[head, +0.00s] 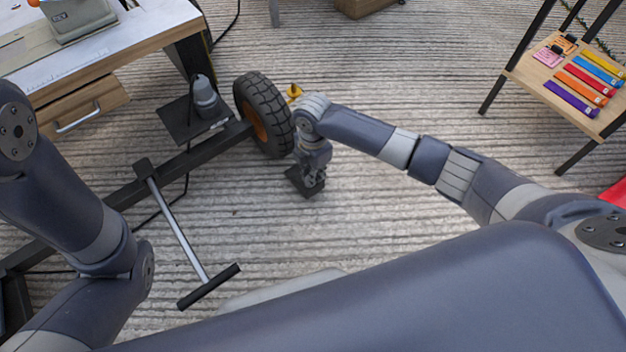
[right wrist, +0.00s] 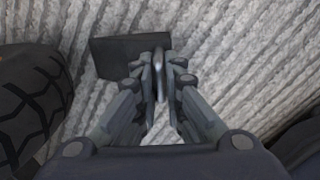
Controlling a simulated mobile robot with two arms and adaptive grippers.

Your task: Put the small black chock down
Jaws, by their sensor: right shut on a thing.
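The small black chock (head: 299,183) is low near the ribbed ground, just below the black-tyred wheel (head: 262,114). My right gripper (head: 313,184) points down and is shut on it. In the right wrist view the chock (right wrist: 112,55) is a dark slab held between the fingertips (right wrist: 160,72). I cannot tell whether the chock touches the ground. The wheel's tyre (right wrist: 30,100) shows at the left there, apart from the chock. My left arm shows at the left of the head view, but its gripper is out of the picture.
A black trailer frame with a T-handled bar (head: 180,232) lies left of the wheel. A work table (head: 120,45) stands at upper left, a wooden shelf with coloured strips (head: 552,75) at upper right. A yellow thing (head: 294,92) sits behind the wheel. The ribbed ground at centre is free.

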